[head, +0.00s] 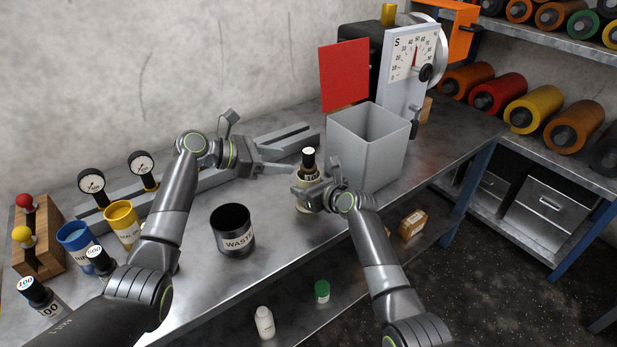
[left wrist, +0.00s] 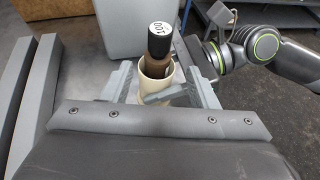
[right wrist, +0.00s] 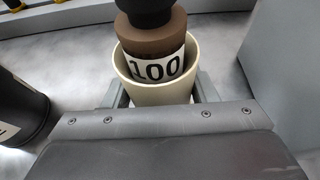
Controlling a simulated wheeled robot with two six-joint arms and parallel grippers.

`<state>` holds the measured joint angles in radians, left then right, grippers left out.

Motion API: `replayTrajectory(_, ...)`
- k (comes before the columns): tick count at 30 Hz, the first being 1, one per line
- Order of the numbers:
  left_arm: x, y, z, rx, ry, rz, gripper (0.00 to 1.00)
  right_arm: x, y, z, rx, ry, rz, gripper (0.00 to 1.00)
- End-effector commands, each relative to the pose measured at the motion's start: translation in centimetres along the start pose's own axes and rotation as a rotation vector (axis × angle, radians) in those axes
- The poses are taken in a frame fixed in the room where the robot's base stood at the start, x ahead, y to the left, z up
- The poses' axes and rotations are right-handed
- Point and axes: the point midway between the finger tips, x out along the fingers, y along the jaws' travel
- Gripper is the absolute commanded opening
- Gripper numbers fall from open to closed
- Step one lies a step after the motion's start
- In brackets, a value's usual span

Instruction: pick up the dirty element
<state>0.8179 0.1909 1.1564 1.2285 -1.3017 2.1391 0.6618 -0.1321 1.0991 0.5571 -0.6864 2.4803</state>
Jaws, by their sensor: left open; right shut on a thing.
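A brown element with a black knob and a white "100" label (head: 308,158) stands upright in a cream cup (right wrist: 158,88). The element also shows in the left wrist view (left wrist: 157,52) and in the right wrist view (right wrist: 160,55). My right gripper (head: 318,186) is shut on the cream cup, with one finger on each side of it. My left gripper (head: 290,169) is open and empty, close to the left of the element. In the left wrist view its fingers lie either side of the cup; contact cannot be told.
A black waste cup (head: 237,242) stands left of my right gripper. A grey bin (head: 365,150) stands close behind it. Blue (head: 75,237) and yellow (head: 121,222) cups, gauges and further "100" pieces (head: 35,290) are at the left. Bench rails (head: 280,138) lie behind.

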Motion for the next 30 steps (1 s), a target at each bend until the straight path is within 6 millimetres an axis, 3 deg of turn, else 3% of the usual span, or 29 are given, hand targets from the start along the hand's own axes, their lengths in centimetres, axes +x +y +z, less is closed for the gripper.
replayTrajectory(3,1.9,0.0,0.1,0.000,0.000,-0.002,0.54,0.0,0.0,-0.1,-0.001,0.002,0.000,0.11)
replayTrajectory(11,3.7,0.1,0.3,0.003,0.000,-0.001,0.54,0.0,0.0,-0.1,0.000,0.002,0.000,0.11)
replayTrajectory(21,7.7,0.3,0.9,0.003,0.001,-0.001,0.54,0.0,0.0,-0.1,-0.001,0.002,0.000,0.11)
replayTrajectory(30,8.3,0.3,0.8,0.005,0.002,0.000,0.54,0.0,0.0,-0.1,0.000,0.002,0.000,0.11)
